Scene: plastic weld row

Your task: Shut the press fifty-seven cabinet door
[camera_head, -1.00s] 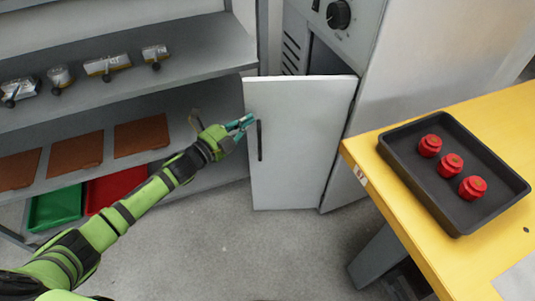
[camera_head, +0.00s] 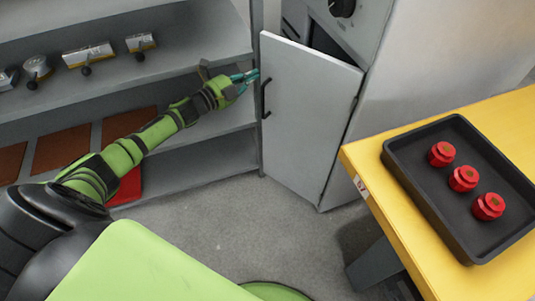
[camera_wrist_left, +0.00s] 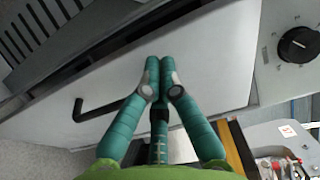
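The white cabinet door (camera_head: 305,120) hangs ajar on the grey press cabinet (camera_head: 410,70), with a narrow dark gap along its top. Its dark bar handle (camera_head: 265,98) is near the door's left edge. My left gripper (camera_head: 250,76) is just left of the handle, at that edge. In the left wrist view the teal fingertips (camera_wrist_left: 160,68) are together with nothing between them, in front of the door panel (camera_wrist_left: 215,65). The handle (camera_wrist_left: 97,108) is beside the fingers, not between them. Whether the fingertips touch the door is unclear. My right gripper is not in view.
A grey shelf rack (camera_head: 190,60) with metal parts and brown panels stands left of the cabinet. A yellow table (camera_head: 400,230) with a black tray (camera_head: 425,205) of red parts is at the right. A control knob (camera_head: 342,7) sits above the door. Grey floor (camera_head: 230,210) is clear in front.

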